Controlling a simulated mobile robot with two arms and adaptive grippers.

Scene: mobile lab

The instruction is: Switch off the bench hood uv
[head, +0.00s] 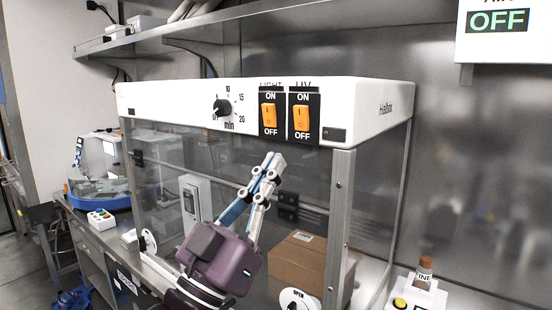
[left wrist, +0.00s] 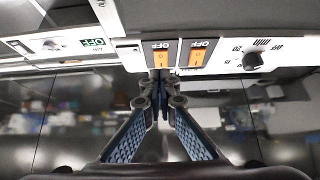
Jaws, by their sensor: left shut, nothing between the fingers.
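The bench hood (head: 365,105) has a white top panel with a timer knob (head: 222,108) and two orange rocker switches. The UV switch (head: 301,118) is the right one, with ON above and OFF below; the LIGHT switch (head: 268,115) is beside it. I cannot tell which way the UV rocker is tipped. My left gripper (head: 273,164) is shut and empty, pointing up in front of the glass, below the switches in the head view. In the upside-down left wrist view, the fingertips (left wrist: 158,76) appear just below the UV switch (left wrist: 160,56). My right gripper is not in view.
A cardboard box (head: 297,262) shows through the hood's glass. A steel shelf (head: 200,25) runs above. A brown bottle (head: 425,268) stands on a white device at lower right.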

